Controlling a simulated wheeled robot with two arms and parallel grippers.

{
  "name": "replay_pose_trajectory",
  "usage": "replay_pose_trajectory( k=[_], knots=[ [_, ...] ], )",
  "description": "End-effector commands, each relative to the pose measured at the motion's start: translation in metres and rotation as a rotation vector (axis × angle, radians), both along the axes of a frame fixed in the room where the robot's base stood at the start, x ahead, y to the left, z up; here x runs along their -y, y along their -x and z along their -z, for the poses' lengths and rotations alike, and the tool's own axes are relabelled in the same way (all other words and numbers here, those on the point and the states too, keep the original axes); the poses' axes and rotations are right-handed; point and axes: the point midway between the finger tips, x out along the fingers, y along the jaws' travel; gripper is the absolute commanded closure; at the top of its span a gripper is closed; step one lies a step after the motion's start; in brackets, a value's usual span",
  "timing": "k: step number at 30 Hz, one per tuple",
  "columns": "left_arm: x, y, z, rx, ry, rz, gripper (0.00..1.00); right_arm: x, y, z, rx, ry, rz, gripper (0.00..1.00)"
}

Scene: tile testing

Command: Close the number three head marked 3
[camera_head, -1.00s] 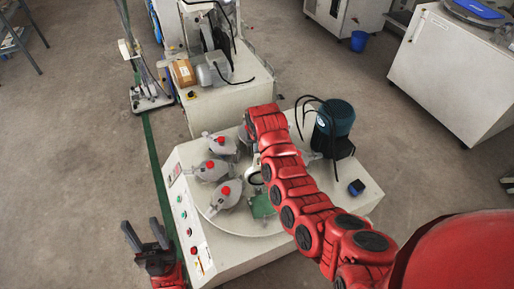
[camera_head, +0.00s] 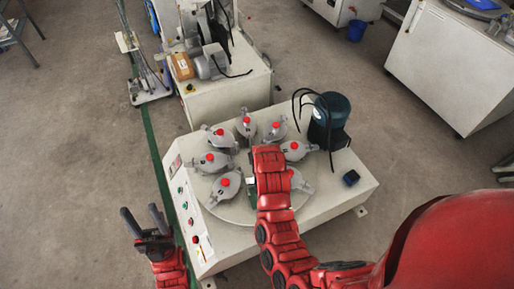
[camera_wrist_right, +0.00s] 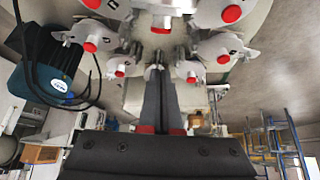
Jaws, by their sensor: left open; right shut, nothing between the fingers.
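Several grey heads with red knobs stand in a ring on the round plate (camera_head: 232,211) of a white machine. One head (camera_head: 221,184) is at the front left, one (camera_head: 218,138) further back, and one (camera_head: 299,152) at the right. The number marks are too small to read, so I cannot tell which is number 3. In the right wrist view, heads (camera_wrist_right: 220,46) surround my right gripper (camera_wrist_right: 161,72), which is shut and empty. In the head view my right arm hides it. My left gripper (camera_head: 145,222) is open and empty, left of the machine.
A dark green motor (camera_head: 329,115) with black cables stands at the machine's back right. Control buttons (camera_head: 190,222) line the left side. Another machine (camera_head: 240,92) stands behind.

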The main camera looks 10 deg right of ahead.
Motion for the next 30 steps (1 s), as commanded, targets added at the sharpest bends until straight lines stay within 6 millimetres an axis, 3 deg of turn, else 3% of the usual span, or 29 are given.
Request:
replay_pose_trajectory(
  k=[14,30],
  knots=[
    [0.000,0.000,0.002,0.000,0.000,0.000,0.50,-0.004,0.053,0.021,0.232,0.015,-0.001,1.00],
    [0.000,0.000,0.032,0.000,0.000,0.000,0.50,-0.007,0.102,0.055,0.503,0.035,-0.001,1.00]
  ],
)
